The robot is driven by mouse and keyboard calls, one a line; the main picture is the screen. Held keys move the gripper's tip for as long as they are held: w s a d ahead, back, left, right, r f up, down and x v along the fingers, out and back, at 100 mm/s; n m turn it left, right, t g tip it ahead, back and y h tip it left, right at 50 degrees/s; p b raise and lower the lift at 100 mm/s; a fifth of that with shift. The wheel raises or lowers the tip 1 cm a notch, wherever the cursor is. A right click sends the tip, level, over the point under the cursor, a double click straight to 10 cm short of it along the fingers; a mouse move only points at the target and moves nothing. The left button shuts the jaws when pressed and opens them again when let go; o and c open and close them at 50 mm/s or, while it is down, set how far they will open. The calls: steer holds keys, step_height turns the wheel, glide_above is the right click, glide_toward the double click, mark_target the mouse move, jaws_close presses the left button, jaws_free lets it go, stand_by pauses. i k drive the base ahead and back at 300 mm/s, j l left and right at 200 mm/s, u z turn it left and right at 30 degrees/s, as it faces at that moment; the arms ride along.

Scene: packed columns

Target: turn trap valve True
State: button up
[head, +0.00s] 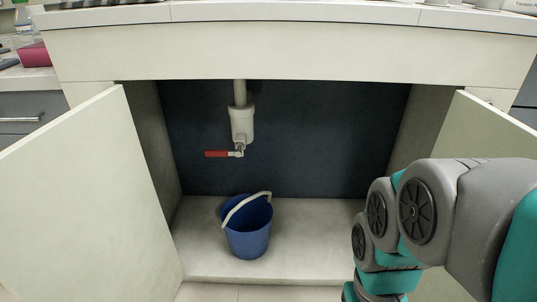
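The trap valve has a red lever handle (217,154) that points left, roughly level. It joins a small fitting (239,150) below a white trap body (242,122), which hangs from a pipe under the counter. My arm shows at the lower right, well apart from the valve. My gripper is not in view.
A blue bucket (248,228) with a white handle stands on the cabinet floor (310,235) below the valve. The left door (85,205) and right door (480,130) stand open. The counter (290,45) overhangs the opening.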

mark_target(237, 153)
steer(key=j+u, duration=0.15)
steer(key=u, duration=0.2)
steer(key=k+j+u, duration=0.1)
steer(key=u, duration=0.25)
steer(key=j+u, duration=0.4)
steer(key=l, duration=0.1)
